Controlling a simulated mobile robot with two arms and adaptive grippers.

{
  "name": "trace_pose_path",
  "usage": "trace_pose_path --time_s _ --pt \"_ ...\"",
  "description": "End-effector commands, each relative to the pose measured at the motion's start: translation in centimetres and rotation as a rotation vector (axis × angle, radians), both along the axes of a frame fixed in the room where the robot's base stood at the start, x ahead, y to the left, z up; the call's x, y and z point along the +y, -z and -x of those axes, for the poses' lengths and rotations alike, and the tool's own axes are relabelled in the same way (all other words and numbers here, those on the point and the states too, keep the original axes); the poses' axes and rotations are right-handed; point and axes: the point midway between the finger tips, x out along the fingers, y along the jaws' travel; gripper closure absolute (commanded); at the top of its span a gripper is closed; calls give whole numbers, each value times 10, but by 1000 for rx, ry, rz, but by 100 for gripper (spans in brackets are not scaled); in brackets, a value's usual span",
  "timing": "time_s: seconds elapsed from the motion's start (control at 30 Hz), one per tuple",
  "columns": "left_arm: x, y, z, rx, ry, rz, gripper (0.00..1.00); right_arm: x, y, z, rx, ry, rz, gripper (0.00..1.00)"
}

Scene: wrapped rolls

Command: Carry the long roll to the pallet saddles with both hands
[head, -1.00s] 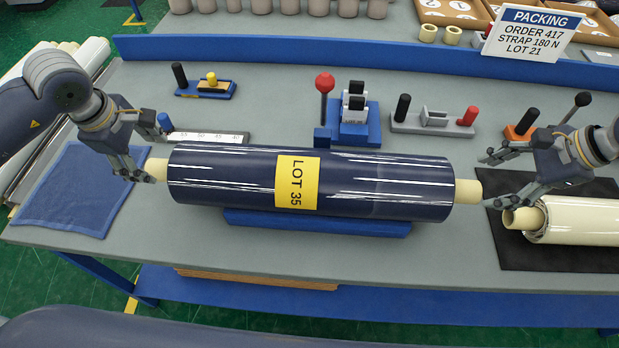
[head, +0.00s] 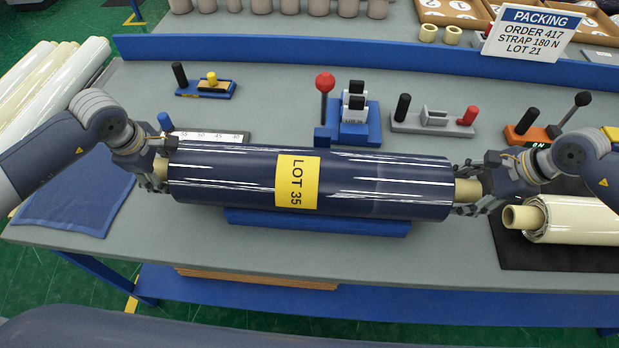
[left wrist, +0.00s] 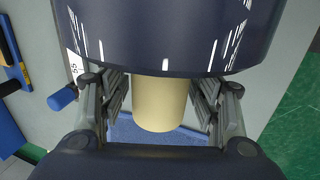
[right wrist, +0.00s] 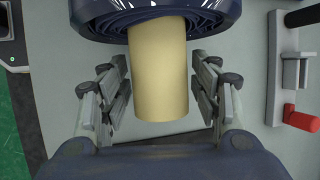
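The long roll (head: 230,178), dark blue and glossy with a yellow LOT 35 label (head: 297,182), lies level on a blue cradle (head: 320,222) on the table. Its pale core sticks out at both ends. My left gripper (head: 158,176) is at the left core end; in the left wrist view its fingers stand open on either side of the core (left wrist: 159,105). My right gripper (head: 472,190) is at the right core end; in the right wrist view its open fingers flank the core (right wrist: 158,80) with gaps visible. I cannot make out the pallet saddles.
A cream roll (head: 575,220) lies on a black mat (head: 510,252) near my right arm. A blue cloth (head: 75,195) lies at left. Behind the roll stand a red-knobbed blue fixture (head: 350,122), a grey fixture (head: 432,122) and a ruler (head: 215,137). A blue rail (head: 400,58) runs along the back.

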Motion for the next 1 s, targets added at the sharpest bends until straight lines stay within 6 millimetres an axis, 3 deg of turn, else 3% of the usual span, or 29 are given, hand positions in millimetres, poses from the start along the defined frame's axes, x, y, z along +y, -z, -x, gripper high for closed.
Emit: trace_pose_path --time_s 0.03,0.2,0.67,1.0 --pt "0 0 0 0 0 0 62 0 0 0 0 0 0 62" --pt "0 0 0 0 0 0 100 0 0 0 0 0 0 100" --pt "0 -5 -2 -7 0 1 100 0 -4 -2 -6 2 -1 100" --pt "-1 -24 -2 -7 1 3 100 -1 -22 -1 -5 3 2 100"
